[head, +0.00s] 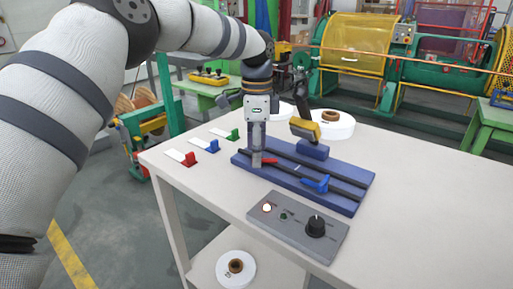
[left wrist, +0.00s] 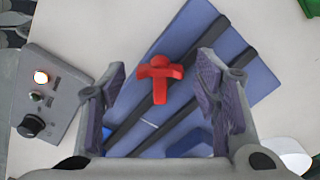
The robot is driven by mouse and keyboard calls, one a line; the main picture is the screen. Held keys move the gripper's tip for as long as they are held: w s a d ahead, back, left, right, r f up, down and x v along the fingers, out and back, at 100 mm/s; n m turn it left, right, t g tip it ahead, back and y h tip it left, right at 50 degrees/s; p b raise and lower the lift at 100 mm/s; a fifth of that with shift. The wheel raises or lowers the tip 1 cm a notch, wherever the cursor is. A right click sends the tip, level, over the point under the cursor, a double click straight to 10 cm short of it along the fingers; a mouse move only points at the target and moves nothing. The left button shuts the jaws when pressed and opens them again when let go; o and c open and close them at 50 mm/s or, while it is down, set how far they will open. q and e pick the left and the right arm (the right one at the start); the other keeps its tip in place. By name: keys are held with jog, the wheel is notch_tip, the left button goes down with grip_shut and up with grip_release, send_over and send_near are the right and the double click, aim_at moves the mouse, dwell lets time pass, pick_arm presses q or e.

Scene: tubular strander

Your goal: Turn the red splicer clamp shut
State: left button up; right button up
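The red splicer clamp (head: 269,161) stands on the blue splicer base (head: 343,206), near its left end. In the left wrist view the red clamp (left wrist: 160,78) shows a T-shaped top, lying between the two fingers. My left gripper (head: 257,158) points down over the clamp and hides part of it in the head view. In the left wrist view my left gripper (left wrist: 160,72) is open, with a gap on each side of the clamp. I cannot tell how low the fingertips reach. My right gripper is not in view.
A blue clamp (head: 316,184) sits on the base's right part. A yellow and black hinged tool (head: 304,128) stands behind. A grey control box (head: 290,240) with a lit lamp and black knob is in front. Red, blue and green tagged pieces lie left; white reels stand behind.

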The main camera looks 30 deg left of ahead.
pick_arm(q)
jog(key=shift+r, duration=0.1)
jog(key=c, duration=1.1)
jog(key=shift+r, duration=0.1)
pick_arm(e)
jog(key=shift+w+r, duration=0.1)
pick_arm(q)
jog(key=shift+n+p, duration=0.35)
jog(key=shift+n, duration=1.65)
jog(key=shift+c, duration=0.2)
jog(key=n, duration=0.2)
jog(key=shift+n, duration=0.3)
jog(key=shift+w+a+n+p, duration=0.1)
jog(key=shift+n+p, duration=0.25)
jog(key=shift+n, duration=1.45)
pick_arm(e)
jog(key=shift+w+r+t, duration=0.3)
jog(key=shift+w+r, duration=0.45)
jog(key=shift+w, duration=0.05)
